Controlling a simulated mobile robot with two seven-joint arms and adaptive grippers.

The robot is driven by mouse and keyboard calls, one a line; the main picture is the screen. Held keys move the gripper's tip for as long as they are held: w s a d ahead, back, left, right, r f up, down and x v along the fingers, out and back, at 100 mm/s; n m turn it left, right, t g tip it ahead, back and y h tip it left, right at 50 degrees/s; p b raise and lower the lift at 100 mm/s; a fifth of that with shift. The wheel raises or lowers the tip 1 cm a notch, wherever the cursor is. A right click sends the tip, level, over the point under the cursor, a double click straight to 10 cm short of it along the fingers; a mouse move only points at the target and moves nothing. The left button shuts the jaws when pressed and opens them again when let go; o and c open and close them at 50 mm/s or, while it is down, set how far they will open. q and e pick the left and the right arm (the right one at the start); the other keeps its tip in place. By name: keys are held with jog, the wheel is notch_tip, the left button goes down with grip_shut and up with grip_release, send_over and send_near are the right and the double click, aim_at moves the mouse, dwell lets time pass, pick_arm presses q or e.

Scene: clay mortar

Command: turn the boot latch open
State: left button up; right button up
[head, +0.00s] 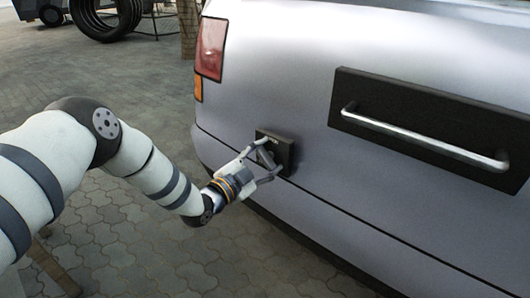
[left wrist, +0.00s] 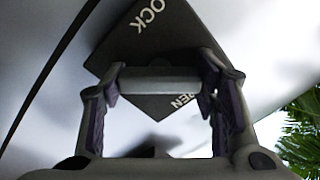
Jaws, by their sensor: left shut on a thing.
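The boot latch is a dark square plate (head: 284,146) on the silver car's rear, with a grey turning handle (head: 264,155). In the left wrist view the plate (left wrist: 150,40) is tilted and carries pale lettering; "OCK" and "EN" are readable, the rest is covered. The latch handle (left wrist: 160,80) lies as a bar across the picture between the fingers. My left gripper (head: 266,157) is at the latch, its fingers at the two ends of the handle and shut on it. It also shows in the left wrist view (left wrist: 160,85). My right gripper is not in view.
A black panel with a metal bar handle (head: 425,135) is on the car to the right of the latch. A red tail light (head: 211,48) is up and left. Tyres (head: 105,15) stand on the paving at the back left. Open paving (head: 120,240) lies below my arm.

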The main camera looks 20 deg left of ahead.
pick_arm(q)
jog(key=m+p, duration=0.2)
jog(key=m, duration=0.3)
jog(key=shift+m, duration=0.3)
jog(key=shift+m+p, duration=0.7)
jog(key=shift+m, duration=1.1)
jog(key=shift+a, duration=0.1)
jog(key=o, duration=1.2)
jog(key=shift+f, duration=0.1)
jog(key=shift+c, duration=0.2)
jog(key=v, duration=1.2)
